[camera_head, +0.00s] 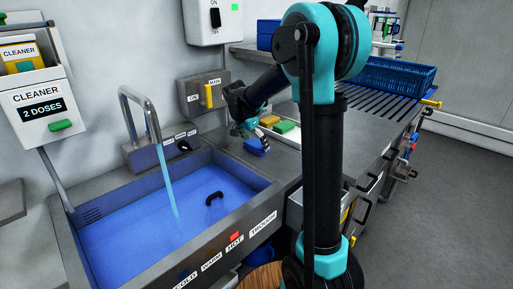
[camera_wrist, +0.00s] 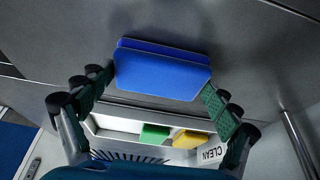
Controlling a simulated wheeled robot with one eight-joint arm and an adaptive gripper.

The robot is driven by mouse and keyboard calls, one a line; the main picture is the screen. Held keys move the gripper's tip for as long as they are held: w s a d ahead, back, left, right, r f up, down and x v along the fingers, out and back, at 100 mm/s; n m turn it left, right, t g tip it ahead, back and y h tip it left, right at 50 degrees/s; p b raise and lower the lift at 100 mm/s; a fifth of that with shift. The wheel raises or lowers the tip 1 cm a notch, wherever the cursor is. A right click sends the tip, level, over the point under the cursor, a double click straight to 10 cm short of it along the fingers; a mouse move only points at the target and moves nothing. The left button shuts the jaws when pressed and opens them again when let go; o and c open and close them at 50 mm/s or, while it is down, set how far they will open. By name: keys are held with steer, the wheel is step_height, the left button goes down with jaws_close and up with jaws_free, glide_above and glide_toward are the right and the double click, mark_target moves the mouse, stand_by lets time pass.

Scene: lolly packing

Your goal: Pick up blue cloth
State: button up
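The blue cloth (camera_wrist: 163,75) is a flat, thick rectangle in the wrist view, between the two fingertips of my gripper (camera_wrist: 161,90), which meet its left and right ends. It looks much larger there than the other cloths, so it is near the camera and seems held above the counter. In the head view the blue cloth (camera_head: 257,147) shows under my gripper (camera_head: 250,132), just right of the sink. Its underside and any gap to the counter are hidden.
A white tray marked CLEAN (camera_wrist: 104,127) holds a green cloth (camera_wrist: 154,133) and a yellow cloth (camera_wrist: 190,138). The sink (camera_head: 120,240) has a running tap (camera_head: 150,115) and a dark ring-like object (camera_head: 214,196) in its water. A blue crate (camera_head: 400,78) stands on the far counter.

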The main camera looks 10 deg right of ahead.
mark_target(256, 143)
steer(key=c, duration=0.5)
step_height(256, 143, up, 20)
steer(key=shift+r, duration=0.1)
stand_by(0.4)
